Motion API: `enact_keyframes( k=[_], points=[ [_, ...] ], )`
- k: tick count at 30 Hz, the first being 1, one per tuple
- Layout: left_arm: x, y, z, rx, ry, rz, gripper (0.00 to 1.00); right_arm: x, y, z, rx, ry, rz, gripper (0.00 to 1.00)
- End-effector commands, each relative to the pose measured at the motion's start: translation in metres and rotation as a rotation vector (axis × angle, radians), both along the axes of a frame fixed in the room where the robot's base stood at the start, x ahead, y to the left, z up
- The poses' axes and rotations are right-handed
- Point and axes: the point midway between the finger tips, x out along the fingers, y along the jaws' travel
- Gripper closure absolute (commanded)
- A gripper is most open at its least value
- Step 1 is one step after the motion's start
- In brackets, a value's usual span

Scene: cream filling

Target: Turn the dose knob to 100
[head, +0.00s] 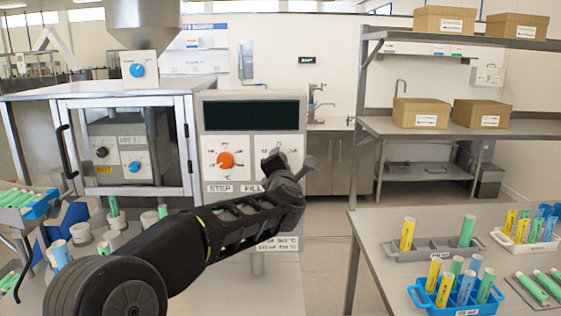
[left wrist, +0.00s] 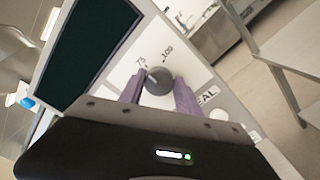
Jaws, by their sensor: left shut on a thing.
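The dose knob (left wrist: 158,81) is a grey round knob on a white dial plate, seen in the left wrist view with the printed marks 75 (left wrist: 141,62) and 100 (left wrist: 167,54) above it. A small light mark on its upper left edge lies toward the 75 side; its exact setting is hard to read. My left gripper (left wrist: 158,90) has its two purple fingers on either side of the knob and is shut on it. In the head view my left gripper (head: 275,163) covers the knob on the right dial of the control panel (head: 297,105). My right gripper is not in view.
An orange knob (head: 225,160) sits on the dial to the left, under a dark screen (head: 251,116). A glass-fronted cabinet (head: 190,130) stands left of the panel. Tables with tube racks (head: 455,298) lie at right; open floor is between.

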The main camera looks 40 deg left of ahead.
Motion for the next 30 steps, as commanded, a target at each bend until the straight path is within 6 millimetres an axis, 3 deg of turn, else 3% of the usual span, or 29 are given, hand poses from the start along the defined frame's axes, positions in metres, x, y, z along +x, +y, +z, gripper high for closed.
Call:
enact_keyframes(
  k=[30],
  points=[
    [0.001, -0.001, -0.003, 0.735, 0.561, -0.003, 1.00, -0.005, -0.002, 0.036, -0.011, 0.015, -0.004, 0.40]
  ],
)
